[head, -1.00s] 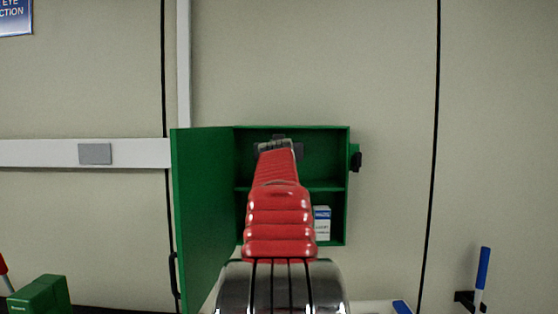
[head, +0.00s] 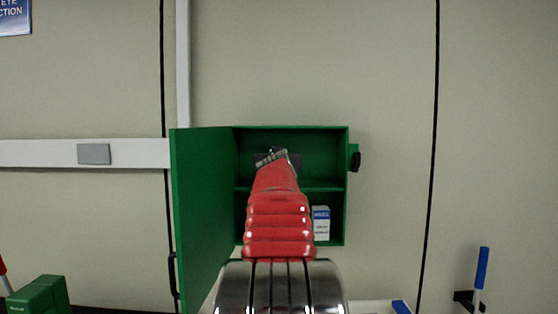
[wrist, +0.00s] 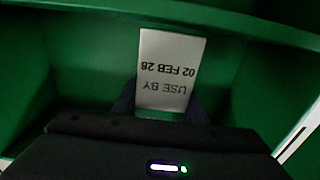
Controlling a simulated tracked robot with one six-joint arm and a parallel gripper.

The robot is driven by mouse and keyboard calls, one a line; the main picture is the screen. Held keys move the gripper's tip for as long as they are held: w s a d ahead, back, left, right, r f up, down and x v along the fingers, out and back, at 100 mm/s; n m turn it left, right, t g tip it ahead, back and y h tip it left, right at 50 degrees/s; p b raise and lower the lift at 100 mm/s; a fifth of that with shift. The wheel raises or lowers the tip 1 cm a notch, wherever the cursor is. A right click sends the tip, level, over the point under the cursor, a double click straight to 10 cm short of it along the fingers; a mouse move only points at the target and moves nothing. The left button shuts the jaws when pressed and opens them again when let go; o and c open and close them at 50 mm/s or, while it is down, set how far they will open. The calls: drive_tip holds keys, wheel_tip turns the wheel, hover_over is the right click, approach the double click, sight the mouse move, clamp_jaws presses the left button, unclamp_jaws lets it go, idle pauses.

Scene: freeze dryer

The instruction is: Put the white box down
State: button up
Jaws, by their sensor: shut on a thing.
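The white box (wrist: 170,68) shows in the wrist view with its printed "USE BY 02 FEB 28" label upside down. My gripper (wrist: 160,104) is shut on it, with a dark finger at each side. The box is inside the open green cabinet (head: 300,127). In the head view, my gripper (head: 278,158) is at the upper compartment, mostly behind my red arm, and the held box is hidden. I cannot tell whether the box touches a cabinet surface.
A second white box with a blue top (head: 321,224) stands in the lower compartment, at the right. The cabinet's green door (head: 205,215) is open on the left. A shelf (head: 322,187) divides the cabinet. The upper compartment's right side looks empty.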

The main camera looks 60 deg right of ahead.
drive_tip(key=shift+f, duration=0.25)
drive_tip(key=o, duration=1)
drive_tip(key=shift+a, duration=0.1)
drive_tip(key=shift+v, duration=5.9)
